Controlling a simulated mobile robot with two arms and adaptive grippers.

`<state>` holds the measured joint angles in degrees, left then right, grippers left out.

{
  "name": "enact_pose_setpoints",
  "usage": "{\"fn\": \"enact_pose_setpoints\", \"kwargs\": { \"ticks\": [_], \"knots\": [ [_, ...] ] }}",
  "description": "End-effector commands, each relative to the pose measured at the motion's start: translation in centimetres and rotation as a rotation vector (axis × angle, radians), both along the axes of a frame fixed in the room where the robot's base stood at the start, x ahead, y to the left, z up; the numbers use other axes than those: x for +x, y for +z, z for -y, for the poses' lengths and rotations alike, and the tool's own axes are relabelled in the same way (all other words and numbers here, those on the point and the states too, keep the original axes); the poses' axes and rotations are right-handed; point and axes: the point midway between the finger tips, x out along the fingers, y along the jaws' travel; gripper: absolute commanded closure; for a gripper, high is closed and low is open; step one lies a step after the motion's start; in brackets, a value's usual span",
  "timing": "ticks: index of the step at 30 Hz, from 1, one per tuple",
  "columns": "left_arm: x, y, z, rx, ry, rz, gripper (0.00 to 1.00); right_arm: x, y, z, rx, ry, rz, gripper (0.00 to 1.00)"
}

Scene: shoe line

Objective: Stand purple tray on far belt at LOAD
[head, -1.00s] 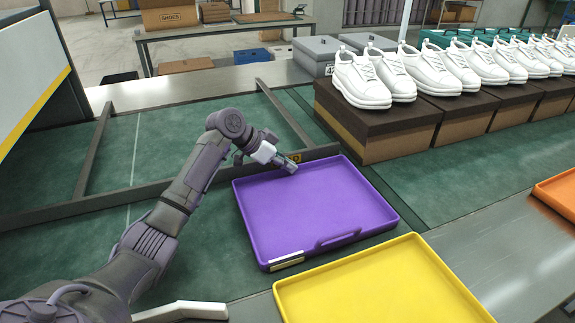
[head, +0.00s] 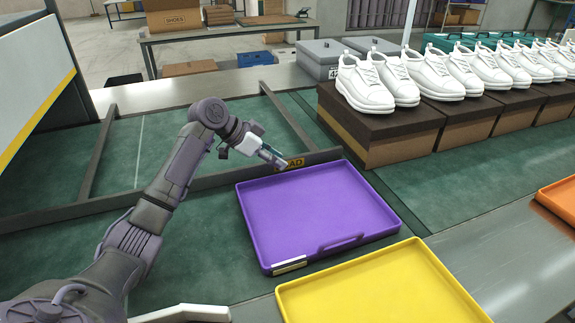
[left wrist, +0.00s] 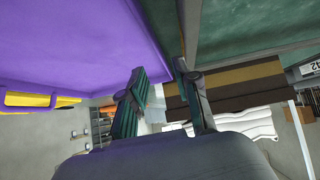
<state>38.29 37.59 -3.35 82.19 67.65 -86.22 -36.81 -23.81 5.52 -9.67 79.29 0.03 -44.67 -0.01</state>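The label is partly hidden by my left gripper (head: 284,164). My right gripper is not in view.
A yellow tray (head: 375,290) sits in front of the purple one, and an orange tray (head: 562,196) is at the right edge. Brown shoe boxes (head: 395,140) topped with white shoes (head: 365,85) line the far right.

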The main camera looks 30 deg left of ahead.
Motion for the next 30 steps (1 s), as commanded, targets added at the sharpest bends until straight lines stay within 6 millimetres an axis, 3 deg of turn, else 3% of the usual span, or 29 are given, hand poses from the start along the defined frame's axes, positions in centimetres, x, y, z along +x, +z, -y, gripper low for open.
{"fn": "enact_pose_setpoints", "kwargs": {
  "ticks": [3,9,23,30],
  "knots": [
    [-1.3,1.9,-1.4,0.002,0.001,0.001,0.69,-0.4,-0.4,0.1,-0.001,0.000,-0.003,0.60],
    [-2.7,3.8,-2.7,0.002,-0.001,-0.001,0.69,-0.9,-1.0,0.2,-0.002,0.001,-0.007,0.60],
    [-3.2,4.5,-3.1,0.000,-0.001,-0.001,0.69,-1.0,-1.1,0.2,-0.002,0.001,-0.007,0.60],
    [-3.2,7.5,-3.1,0.001,-0.001,-0.001,0.69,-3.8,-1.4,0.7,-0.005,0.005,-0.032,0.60]
  ]
}}
